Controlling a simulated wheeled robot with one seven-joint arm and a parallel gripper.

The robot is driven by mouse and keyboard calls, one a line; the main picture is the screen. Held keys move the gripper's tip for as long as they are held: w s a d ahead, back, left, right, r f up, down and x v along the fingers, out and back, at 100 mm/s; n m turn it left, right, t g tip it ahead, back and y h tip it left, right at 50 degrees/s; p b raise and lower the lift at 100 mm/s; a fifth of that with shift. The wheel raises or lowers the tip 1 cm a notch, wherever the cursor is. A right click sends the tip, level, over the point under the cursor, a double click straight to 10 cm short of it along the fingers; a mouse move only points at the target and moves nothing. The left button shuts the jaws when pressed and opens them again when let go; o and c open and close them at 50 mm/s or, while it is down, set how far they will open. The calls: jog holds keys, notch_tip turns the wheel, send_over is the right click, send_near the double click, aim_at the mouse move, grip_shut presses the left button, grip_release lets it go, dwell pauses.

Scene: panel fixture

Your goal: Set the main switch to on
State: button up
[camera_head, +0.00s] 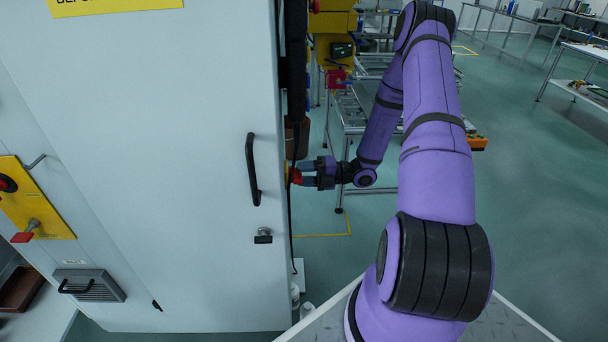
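A small red part (297,176), which may be the main switch's handle, shows at the right edge of the grey cabinet (185,120), with a bit of yellow beside it. My gripper (307,173) points left at this red part, and its fingertips are at or very near it. I cannot tell whether the fingers touch or grip it. The cabinet's edge hides most of the mount, so the switch's setting cannot be read. On the cabinet's left, a yellow plate (48,222) carries a red-tipped lever (24,236) and a dark-and-red round knob (7,184).
The cabinet front has a black vertical handle (252,170) and a small latch (263,236). A dark cable runs down the cabinet's right edge. A metal-framed table (350,128) stands behind my gripper. Green floor at right is open.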

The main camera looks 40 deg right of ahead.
jog(key=v, duration=1)
jog(key=shift+s+d, duration=0.3)
dwell(0.4)
